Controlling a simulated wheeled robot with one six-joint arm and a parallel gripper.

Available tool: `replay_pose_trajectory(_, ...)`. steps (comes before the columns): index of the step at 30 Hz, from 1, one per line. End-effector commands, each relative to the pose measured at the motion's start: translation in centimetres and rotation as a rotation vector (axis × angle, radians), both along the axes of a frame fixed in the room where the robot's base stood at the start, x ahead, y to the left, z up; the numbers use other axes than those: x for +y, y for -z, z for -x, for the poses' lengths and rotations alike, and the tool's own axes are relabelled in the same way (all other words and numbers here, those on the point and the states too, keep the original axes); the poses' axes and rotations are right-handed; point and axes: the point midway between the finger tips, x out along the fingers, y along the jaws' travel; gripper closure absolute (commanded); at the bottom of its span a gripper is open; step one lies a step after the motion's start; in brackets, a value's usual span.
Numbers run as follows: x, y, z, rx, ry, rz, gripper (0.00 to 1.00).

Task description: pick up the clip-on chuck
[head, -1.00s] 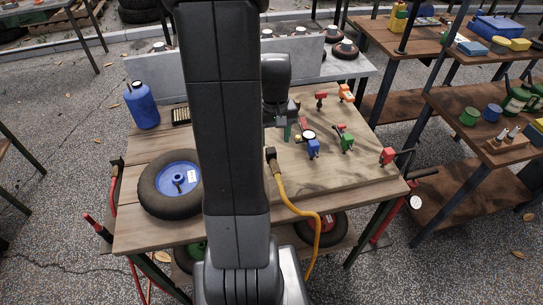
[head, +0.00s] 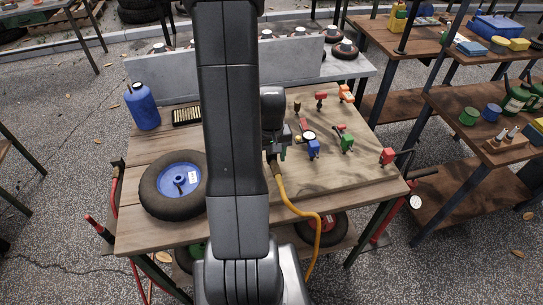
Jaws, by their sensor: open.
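Several small coloured air fittings stand on the light board: a blue one with a round gauge (head: 312,147), a green one (head: 346,143), a red one (head: 388,156), another red one (head: 321,99) and an orange one (head: 346,94). I cannot tell from their shapes which is the clip-on chuck. My gripper (head: 276,153) is open, low over the left part of the board, left of the blue fitting. It is at the upper end of the yellow hose (head: 298,210) and hides the dark fitting there. Contact is not clear.
A wheel with a blue hub (head: 178,186) lies on the workbench (head: 150,238) at left, with a blue bottle (head: 142,106) and a dark tray (head: 187,115) behind. A grey upright panel (head: 300,63) crosses the back. Shelves stand at right.

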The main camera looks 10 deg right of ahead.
Motion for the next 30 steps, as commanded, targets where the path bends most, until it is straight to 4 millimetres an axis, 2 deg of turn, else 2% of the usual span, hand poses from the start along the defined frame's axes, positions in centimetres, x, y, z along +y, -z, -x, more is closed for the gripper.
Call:
replay_pose_trajectory(3, 0.0, 0.0, 0.0, 0.0, 0.0, 0.0, 0.47)
replay_pose_trajectory(10, 0.0, 0.0, 0.0, 0.0, 0.0, 0.0, 0.91)
replay_pose_trajectory(20, 0.0, -0.3, -0.1, -0.002, 0.0, 0.0, 0.91)
replay_pose_trajectory(23, 0.0, -1.2, -0.1, -0.003, 0.0, 0.001, 0.91)
replay_pose_trajectory(30, 0.0, -5.2, -0.1, -0.006, 0.0, 0.001, 0.91)
